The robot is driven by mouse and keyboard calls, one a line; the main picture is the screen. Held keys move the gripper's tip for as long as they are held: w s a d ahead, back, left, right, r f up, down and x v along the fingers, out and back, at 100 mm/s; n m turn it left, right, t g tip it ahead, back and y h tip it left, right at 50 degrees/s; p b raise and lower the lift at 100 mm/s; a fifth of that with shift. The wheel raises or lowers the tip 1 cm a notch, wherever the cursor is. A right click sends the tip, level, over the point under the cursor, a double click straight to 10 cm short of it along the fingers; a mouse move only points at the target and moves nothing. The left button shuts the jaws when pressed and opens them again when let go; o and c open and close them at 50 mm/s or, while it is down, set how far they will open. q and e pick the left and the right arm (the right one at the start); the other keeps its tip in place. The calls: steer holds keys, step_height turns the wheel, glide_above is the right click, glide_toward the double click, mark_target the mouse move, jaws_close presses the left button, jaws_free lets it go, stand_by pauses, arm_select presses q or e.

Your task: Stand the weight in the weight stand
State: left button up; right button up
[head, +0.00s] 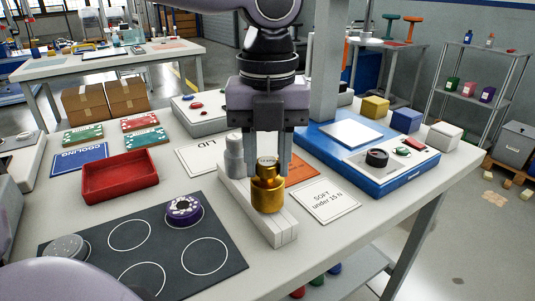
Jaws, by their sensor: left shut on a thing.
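A gold-coloured weight (268,192) with a narrower neck and a ring-like top stands upright at the middle front of the table. The weight stand (280,229) is a long pale block under and behind it. A grey weight (233,158) is upright at the stand's far left end. My left gripper (267,158) points down from above and is shut on the gold weight's upper part. The weight is over the stand's nearer half; I cannot tell whether its base is seated. It hides the stand surface under it. My right gripper is not in view.
A red tray (120,181), a dark mat (147,262) with white circles and a purple-rimmed round part (184,210) lie to the left. A blue device (405,170) stands right. A "SOFT" card (325,201) lies close to the stand's right side.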

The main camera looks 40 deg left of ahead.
arm_select(q)
steer(key=shift+f+b, duration=0.4)
steer(key=o, duration=1)
steer(key=shift+o, duration=0.2)
step_height(320, 180, up, 7)
steer(key=shift+r+p, duration=0.15)
steer(key=shift+p, duration=0.75)
